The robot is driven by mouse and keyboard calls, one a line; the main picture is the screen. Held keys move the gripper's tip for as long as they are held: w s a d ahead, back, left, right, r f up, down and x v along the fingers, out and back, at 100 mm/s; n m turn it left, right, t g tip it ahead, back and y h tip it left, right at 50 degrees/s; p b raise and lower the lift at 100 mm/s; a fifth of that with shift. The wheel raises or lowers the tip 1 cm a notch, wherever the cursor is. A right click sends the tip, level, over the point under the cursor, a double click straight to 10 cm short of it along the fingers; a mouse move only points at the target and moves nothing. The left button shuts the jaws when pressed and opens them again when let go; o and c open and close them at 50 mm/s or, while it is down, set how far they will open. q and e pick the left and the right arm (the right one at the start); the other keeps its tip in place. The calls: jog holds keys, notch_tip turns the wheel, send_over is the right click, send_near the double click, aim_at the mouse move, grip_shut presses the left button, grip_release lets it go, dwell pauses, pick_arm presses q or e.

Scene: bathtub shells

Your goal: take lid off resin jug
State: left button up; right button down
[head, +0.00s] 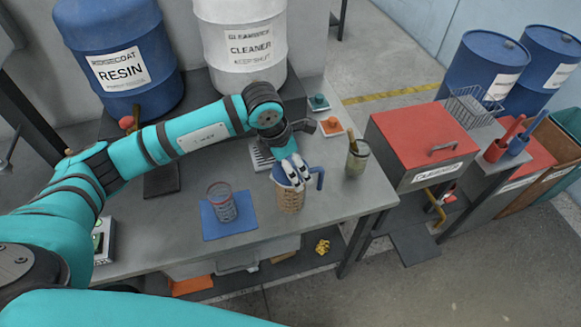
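The resin jug (291,200) appears to be the tan, graduated jug near the front of the grey workbench. It stands upright with a blue handle (320,178) on its right side. My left gripper (291,178) points down over the jug's top, its pale fingers at the blue lid (280,178). The fingers cover much of the lid, so I cannot tell whether they grip it or whether the lid still sits on the rim. My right gripper is out of view.
A clear measuring cup (222,203) stands on a blue mat (209,222) left of the jug. A can with brushes (356,160) stands to the right. Resin (122,60) and cleaner (240,45) drums stand behind. The bench front right of the jug is clear.

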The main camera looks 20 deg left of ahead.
aim_at(292, 163)
pick_arm(q)
jog(key=c, duration=0.7)
jog(key=shift+r, duration=0.15)
jog(key=shift+r+b, duration=0.6)
jog(key=shift+b, duration=0.1)
jog(key=shift+b+v, duration=0.8)
jog(key=shift+v, duration=0.1)
jog(key=s, duration=0.1)
jog(key=s+b, duration=0.1)
jog(key=s, duration=0.2)
jog(key=shift+a+b, duration=0.3)
jog(key=shift+b, duration=0.05)
grip_shut()
jog(key=s+a+r+b, duration=0.1)
jog(key=s+a+b, duration=0.1)
jog(key=s, duration=0.9)
jog(key=shift+s+r+b, duration=0.25)
jog(key=shift+r+b, duration=0.15)
jog(key=shift+b, duration=0.5)
